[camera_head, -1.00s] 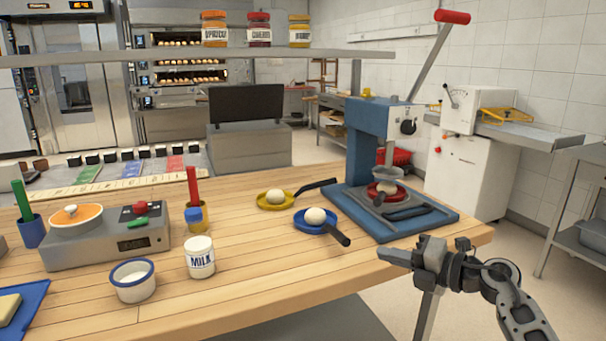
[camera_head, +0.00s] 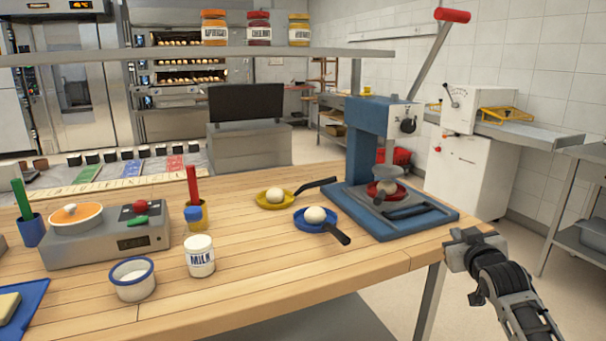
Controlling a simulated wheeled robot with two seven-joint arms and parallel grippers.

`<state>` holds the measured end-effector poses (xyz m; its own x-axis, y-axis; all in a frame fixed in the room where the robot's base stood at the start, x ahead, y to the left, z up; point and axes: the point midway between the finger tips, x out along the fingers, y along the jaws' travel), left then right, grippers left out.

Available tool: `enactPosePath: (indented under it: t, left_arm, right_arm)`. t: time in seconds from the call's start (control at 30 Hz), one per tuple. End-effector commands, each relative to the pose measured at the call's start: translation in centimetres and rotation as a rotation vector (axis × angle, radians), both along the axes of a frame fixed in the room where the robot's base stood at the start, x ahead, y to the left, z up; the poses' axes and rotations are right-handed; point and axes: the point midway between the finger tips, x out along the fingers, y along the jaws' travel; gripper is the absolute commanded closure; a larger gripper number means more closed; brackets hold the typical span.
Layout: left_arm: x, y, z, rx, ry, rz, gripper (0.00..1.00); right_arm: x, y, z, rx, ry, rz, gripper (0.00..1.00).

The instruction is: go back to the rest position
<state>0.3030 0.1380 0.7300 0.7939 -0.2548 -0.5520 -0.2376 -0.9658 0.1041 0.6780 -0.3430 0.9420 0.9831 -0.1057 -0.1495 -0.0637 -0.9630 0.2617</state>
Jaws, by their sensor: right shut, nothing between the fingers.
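My right gripper (camera_head: 470,243) is at the right end of the wooden table (camera_head: 270,270), near its front right corner. It is shut and holds nothing. The blue press (camera_head: 372,140) with a raised red-tipped lever stands on the table behind and to the left of it. My left gripper is not in view.
A blue pan (camera_head: 312,227) and a yellow pan (camera_head: 270,204), each with a dough ball, lie left of the press. A milk container (camera_head: 200,257), white bowl (camera_head: 133,286) and hotplate device (camera_head: 110,247) stand further left. A shelf (camera_head: 200,57) with jars crosses above.

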Motion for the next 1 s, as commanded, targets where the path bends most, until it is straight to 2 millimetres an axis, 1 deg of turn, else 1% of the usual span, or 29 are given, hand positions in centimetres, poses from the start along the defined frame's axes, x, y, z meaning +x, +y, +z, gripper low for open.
enactPosePath:
  t: [0.03,0.17,0.27,0.3,0.37,0.4,0.47,0.5,0.57,0.6,0.7,0.8,0.9,1.0]
  left_arm:
    - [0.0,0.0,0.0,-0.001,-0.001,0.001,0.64]
    - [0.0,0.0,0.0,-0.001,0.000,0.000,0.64]
    - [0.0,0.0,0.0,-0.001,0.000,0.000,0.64]
    - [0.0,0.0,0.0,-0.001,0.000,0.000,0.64]
    - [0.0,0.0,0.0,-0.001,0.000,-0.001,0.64]
    - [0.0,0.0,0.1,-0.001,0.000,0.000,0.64]
    - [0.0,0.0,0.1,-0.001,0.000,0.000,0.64]
    - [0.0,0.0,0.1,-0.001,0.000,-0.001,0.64]
    - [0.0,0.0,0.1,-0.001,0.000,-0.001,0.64]
    - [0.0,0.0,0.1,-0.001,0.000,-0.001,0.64]
    - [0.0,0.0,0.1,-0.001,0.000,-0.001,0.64]
    - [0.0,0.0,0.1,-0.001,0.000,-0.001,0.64]
    - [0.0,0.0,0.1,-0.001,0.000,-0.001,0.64]
    - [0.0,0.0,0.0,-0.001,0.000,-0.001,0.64]
  right_arm:
    - [-1.2,1.4,-2.4,-0.003,0.025,0.022,1.00]
    - [-4.0,4.0,-6.4,0.008,0.072,0.066,1.00]
    - [-6.8,6.2,-9.8,0.023,0.116,0.102,1.00]
    - [-8.2,7.2,-11.2,0.032,0.136,0.117,1.00]
    - [-10.7,8.8,-13.3,0.049,0.169,0.143,1.00]
    - [-12.6,10.0,-14.8,0.064,0.193,0.161,1.00]
    - [-16.0,11.9,-16.9,0.091,0.233,0.188,1.00]
    - [-18.4,13.1,-18.2,0.113,0.261,0.205,1.00]
    - [-22.3,14.9,-19.7,0.150,0.304,0.228,1.00]
    - [-24.8,16.1,-20.5,0.176,0.332,0.241,1.00]
    - [-30.4,18.2,-21.4,0.237,0.390,0.259,1.00]
    - [-34.3,19.6,-21.5,0.285,0.431,0.265,1.00]
    - [-36.5,20.3,-21.3,0.314,0.455,0.266,1.00]
    - [-37.4,20.5,-21.2,0.326,0.465,0.265,1.00]
